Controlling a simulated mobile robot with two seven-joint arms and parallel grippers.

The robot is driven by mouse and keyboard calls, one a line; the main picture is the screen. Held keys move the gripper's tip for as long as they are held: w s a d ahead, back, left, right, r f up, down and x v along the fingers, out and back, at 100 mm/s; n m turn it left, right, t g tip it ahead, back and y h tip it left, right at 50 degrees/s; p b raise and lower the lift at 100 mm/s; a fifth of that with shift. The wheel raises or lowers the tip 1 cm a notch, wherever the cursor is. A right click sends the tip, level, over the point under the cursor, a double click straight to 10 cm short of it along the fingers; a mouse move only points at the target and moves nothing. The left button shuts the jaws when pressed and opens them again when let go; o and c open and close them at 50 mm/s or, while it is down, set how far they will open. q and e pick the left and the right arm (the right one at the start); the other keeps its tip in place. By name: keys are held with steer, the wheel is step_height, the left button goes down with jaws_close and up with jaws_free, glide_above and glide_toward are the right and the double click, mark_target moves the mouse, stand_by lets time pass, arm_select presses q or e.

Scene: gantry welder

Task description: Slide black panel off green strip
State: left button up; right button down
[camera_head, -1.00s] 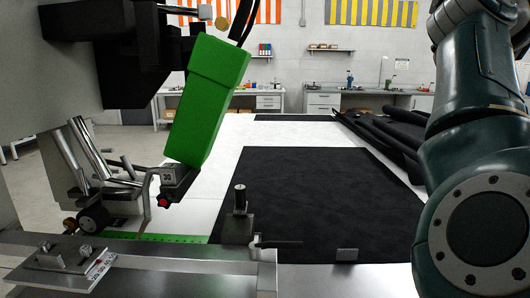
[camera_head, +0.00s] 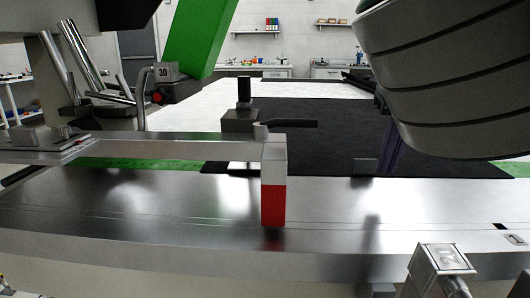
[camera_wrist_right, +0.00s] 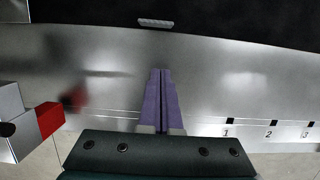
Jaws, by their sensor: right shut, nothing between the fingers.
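The black panel (camera_head: 310,125) lies flat on the white table. Its near edge covers the middle of the green strip (camera_head: 130,163), which shows on both sides of it. A small grey tab (camera_head: 366,166) stands at the panel's near edge; it also shows in the right wrist view (camera_wrist_right: 155,22), along with the black panel (camera_wrist_right: 235,18). My right gripper (camera_head: 385,170) has purple fingers, shut and empty, just right of the tab in the head view. In the right wrist view its fingertips (camera_wrist_right: 161,71) point at the tab across a gap of bare metal. My left gripper is not in view.
A metal arm with a red and white end block (camera_head: 273,190) reaches over the metal rail (camera_head: 130,205) at left. A black clamp (camera_head: 243,120) stands at the panel's left part. A green welder body (camera_head: 198,38) hangs above. The rail right of the block is mostly clear.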

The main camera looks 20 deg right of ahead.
steer(key=shift+x, duration=1.2)
steer(key=shift+w+d, duration=0.4)
steer(key=shift+w, duration=0.2)
steer(key=shift+w+d, duration=0.35)
steer(key=shift+w, duration=0.25)
steer(key=shift+w+d, duration=0.3)
steer(key=shift+w, duration=0.25)
steer(key=shift+f, duration=0.1)
